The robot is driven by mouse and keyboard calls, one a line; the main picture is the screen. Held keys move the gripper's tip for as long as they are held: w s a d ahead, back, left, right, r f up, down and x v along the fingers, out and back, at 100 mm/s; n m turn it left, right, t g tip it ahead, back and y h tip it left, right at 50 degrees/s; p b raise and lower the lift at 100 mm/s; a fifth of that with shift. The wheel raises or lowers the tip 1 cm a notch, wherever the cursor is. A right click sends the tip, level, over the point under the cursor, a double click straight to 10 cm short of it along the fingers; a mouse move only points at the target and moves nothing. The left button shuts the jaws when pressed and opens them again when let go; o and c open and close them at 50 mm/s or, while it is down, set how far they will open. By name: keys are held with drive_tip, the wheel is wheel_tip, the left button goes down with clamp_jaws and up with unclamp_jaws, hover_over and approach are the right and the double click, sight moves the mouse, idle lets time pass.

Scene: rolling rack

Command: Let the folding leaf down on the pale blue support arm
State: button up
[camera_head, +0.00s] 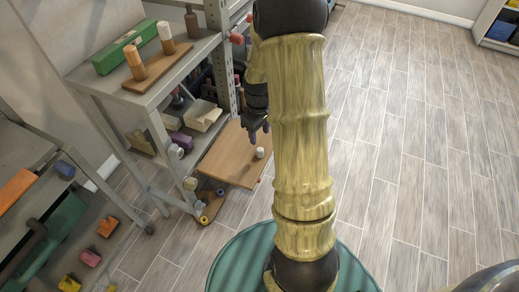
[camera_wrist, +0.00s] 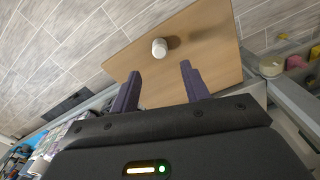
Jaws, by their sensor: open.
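The folding leaf (camera_head: 222,163) is a tan wooden board reaching out from the side of the rack; it fills the upper middle of the wrist view (camera_wrist: 210,50). A small white knob-like piece (camera_head: 260,152) stands on it near its outer edge, also plain in the wrist view (camera_wrist: 159,47). My gripper (camera_head: 260,137) is open and empty, above the leaf. In the wrist view its dark fingers (camera_wrist: 160,70) point towards the white piece and stand apart from it. I cannot make out the pale blue support arm. I cannot tell the leaf's exact tilt.
The grey rack (camera_head: 100,84) stands left of the leaf, with a green box (camera_head: 124,48) and a pegged wooden block on top. Loose items fill its lower shelves. Another shelf unit (camera_head: 18,160) is at far left. The wooden floor (camera_head: 430,150) to the right is clear.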

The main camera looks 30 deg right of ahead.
sight(260, 149)
wheel_tip(260, 149, down, 8)
drive_tip(key=shift+f+b, duration=0.25)
drive_tip(key=shift+b, duration=0.55)
drive_tip(key=shift+d, duration=0.1)
clamp_jaws()
